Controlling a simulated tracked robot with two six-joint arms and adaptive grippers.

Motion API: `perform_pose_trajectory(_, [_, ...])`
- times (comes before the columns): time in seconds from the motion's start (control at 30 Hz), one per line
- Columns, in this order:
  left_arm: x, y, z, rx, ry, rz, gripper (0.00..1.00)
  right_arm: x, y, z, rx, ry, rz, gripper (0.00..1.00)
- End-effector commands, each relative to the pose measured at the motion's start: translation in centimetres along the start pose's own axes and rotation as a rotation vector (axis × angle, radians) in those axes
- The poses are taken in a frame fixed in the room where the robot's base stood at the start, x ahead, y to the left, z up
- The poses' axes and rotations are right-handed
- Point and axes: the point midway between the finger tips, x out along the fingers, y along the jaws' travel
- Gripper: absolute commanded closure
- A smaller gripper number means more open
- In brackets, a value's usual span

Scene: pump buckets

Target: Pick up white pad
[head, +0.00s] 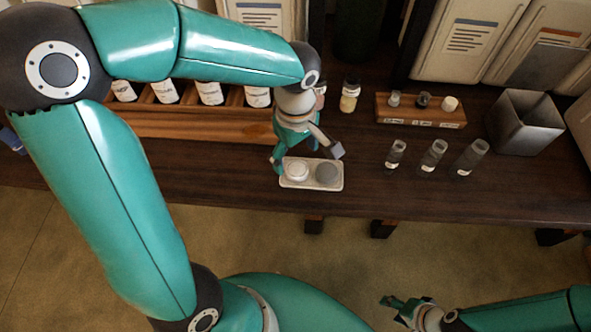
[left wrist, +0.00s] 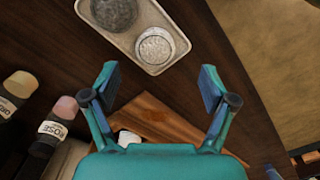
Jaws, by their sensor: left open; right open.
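The white pad (head: 297,170) lies in the left half of a small pale tray (head: 311,187) on the dark bench. A grey pad (head: 327,174) lies beside it in the same tray. My left gripper (head: 308,158) is open and empty above the tray, with its fingers spread. In the left wrist view the white pad (left wrist: 155,47) sits ahead of the open fingertips (left wrist: 159,80), apart from them, and the grey pad (left wrist: 112,10) is partly cut off by the top edge. My right gripper (head: 403,306) is open and empty, low in front of the bench.
A wooden rack (head: 205,124) with several white-labelled bottles stands left of the tray. To the right are several small glass vials (head: 433,158), a small wooden stand (head: 421,113) and a grey square bin (head: 527,122).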

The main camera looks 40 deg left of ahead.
Motion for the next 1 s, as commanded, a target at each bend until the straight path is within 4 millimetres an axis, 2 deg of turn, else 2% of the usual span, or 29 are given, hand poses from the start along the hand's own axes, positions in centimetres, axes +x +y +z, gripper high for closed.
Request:
perform_pose_trajectory(0.23, [1.6, 0.1, -0.1, 0.000, -0.001, -0.002, 0.15, 0.1, 0.0, 0.0, 0.000, 0.000, 0.000, 0.50])
perform_pose_trajectory(0.5, [5.3, 0.5, -0.3, 0.001, 0.000, -0.003, 0.15, 0.3, 0.1, 0.0, 0.000, 0.000, 0.000, 0.50])
perform_pose_trajectory(0.8, [5.8, 0.6, -0.2, 0.000, 0.000, 0.001, 0.15, 0.3, 0.1, 0.0, 0.000, 0.000, 0.000, 0.50])
perform_pose_trajectory(0.87, [5.8, 0.6, -0.2, 0.000, 0.000, 0.001, 0.24, 0.3, 0.1, 0.0, 0.000, 0.000, 0.000, 0.50])
perform_pose_trajectory(1.0, [5.7, 0.6, -0.2, 0.001, 0.000, 0.001, 0.47, 0.3, 0.1, 0.0, 0.000, 0.000, 0.000, 0.50])
